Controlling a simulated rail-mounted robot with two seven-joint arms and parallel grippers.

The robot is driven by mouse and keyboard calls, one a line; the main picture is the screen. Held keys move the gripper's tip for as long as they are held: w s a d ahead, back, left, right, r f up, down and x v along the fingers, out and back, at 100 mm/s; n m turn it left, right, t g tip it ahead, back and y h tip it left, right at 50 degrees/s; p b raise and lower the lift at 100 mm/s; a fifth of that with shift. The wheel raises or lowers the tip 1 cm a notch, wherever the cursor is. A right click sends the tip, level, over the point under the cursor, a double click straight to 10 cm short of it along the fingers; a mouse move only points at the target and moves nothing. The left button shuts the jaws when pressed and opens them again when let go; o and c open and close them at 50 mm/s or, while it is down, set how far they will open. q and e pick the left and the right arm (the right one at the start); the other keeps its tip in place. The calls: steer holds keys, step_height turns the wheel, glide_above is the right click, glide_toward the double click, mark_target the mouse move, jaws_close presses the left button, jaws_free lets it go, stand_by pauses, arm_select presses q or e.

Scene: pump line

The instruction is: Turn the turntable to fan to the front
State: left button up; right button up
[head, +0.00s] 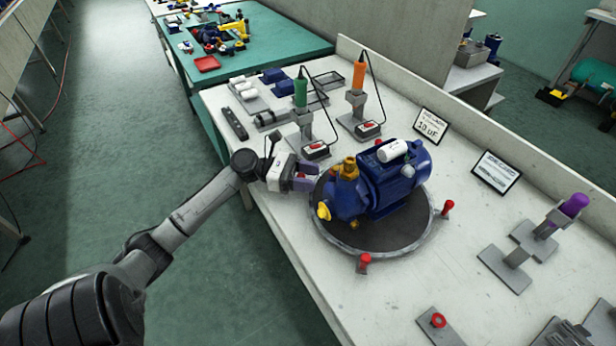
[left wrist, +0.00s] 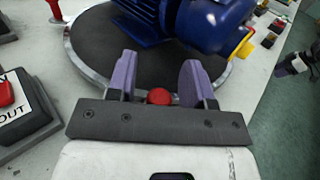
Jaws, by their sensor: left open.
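The turntable (head: 350,239) is a round dark plate with a metal rim. On it lies a blue pump (head: 385,185) with a brass fitting, a white cylinder on top and a yellow cap. The yellow-capped end points to the lower left; the finned motor end points to the upper right. Red knobs stand at the rim, one on the right (head: 447,208), one at the front (head: 364,263). My left gripper (head: 312,178) is open at the rim's left side. In the left wrist view a red knob (left wrist: 160,97) sits between its purple fingers. Contact is unclear.
Switch boxes (head: 316,150) and stands with a green (head: 300,92) and an orange tool (head: 359,74) stand behind the turntable. Two sign cards (head: 432,125) are at the back right. Metal brackets (head: 510,262) lie to the right. The table's front left is clear.

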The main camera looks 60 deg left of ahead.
arm_select(q)
jaws_close()
arm_select(e)
steer(key=shift+a, duration=0.1)
stand_by(0.3)
arm_select(q)
steer(key=shift+w, duration=0.1)
arm_select(e)
steer(key=shift+r, duration=0.1)
